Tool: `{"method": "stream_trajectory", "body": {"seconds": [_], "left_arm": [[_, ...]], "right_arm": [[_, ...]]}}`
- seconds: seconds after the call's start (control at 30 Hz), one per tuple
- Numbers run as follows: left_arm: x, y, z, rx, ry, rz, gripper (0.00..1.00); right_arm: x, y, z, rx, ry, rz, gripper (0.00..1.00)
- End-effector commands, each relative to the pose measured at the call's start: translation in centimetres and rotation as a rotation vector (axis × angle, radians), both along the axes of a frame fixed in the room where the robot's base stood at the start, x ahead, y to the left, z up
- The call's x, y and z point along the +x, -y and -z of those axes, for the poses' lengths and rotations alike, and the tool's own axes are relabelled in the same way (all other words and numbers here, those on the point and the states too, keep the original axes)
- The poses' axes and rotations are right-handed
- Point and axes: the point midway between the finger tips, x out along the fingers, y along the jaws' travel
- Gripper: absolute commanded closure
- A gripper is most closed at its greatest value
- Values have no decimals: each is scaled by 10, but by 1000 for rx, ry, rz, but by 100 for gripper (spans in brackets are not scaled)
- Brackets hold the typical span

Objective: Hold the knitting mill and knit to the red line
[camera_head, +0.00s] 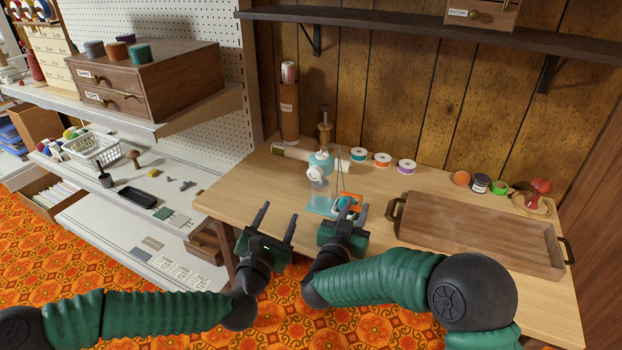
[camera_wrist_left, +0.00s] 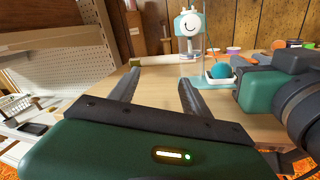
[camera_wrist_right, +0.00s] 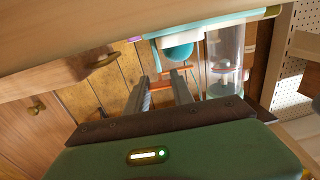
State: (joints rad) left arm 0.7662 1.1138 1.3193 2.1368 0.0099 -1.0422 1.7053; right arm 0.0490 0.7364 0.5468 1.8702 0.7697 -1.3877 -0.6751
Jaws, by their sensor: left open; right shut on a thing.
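The knitting mill (camera_head: 319,190) stands on the table, teal and white with a clear cylinder; its white face with a dark curved mark shows in the left wrist view (camera_wrist_left: 190,23). A teal yarn ball (camera_wrist_left: 219,71) sits in a pale holder beside it. My right gripper (camera_head: 345,212) is shut on an orange part (camera_wrist_right: 158,73) near the ball; exactly where it grips is partly hidden. My left gripper (camera_head: 273,220) is open and empty, in front of the table's left front edge and short of the mill.
A wooden tray (camera_head: 478,231) takes up the table's right side. Several ribbon spools (camera_head: 381,160) and a red mushroom-shaped thing (camera_head: 540,188) stand at the back. A pale roll (camera_head: 290,152) lies behind the mill. A shelf unit (camera_head: 150,185) stands left.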

Motion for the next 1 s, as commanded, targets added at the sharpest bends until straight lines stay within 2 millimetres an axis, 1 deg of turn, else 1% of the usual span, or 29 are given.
{"method": "stream_trajectory", "body": {"seconds": [0.03,0.1,0.2,0.27,0.33,0.37,0.47,0.7,0.8,0.9,1.0], "left_arm": [[-11,7,-13,-112,-45,36,44],[-25,17,-32,-239,-93,89,44],[-40,25,-54,-355,-130,142,44],[-44,27,-61,-390,-140,160,44],[-43,30,-65,-406,-145,169,44],[-41,33,-65,-408,-146,172,44],[-26,40,-65,-406,-145,171,44],[27,66,-65,-404,-143,172,44],[45,74,-65,-403,-143,171,44],[56,79,-65,-403,-143,171,44],[61,80,-65,-401,-142,170,44]], "right_arm": [[0,-1,0,0,-1,-1,100],[0,-1,0,0,-1,-1,100],[0,0,0,0,0,-1,100],[0,0,0,0,0,-1,100],[0,0,0,0,0,-1,100],[0,0,0,0,0,-1,100],[0,0,0,0,0,-1,100],[0,0,0,0,0,-1,100],[0,0,0,0,0,-1,100],[0,0,0,0,0,0,100],[0,0,0,0,0,0,100]]}}
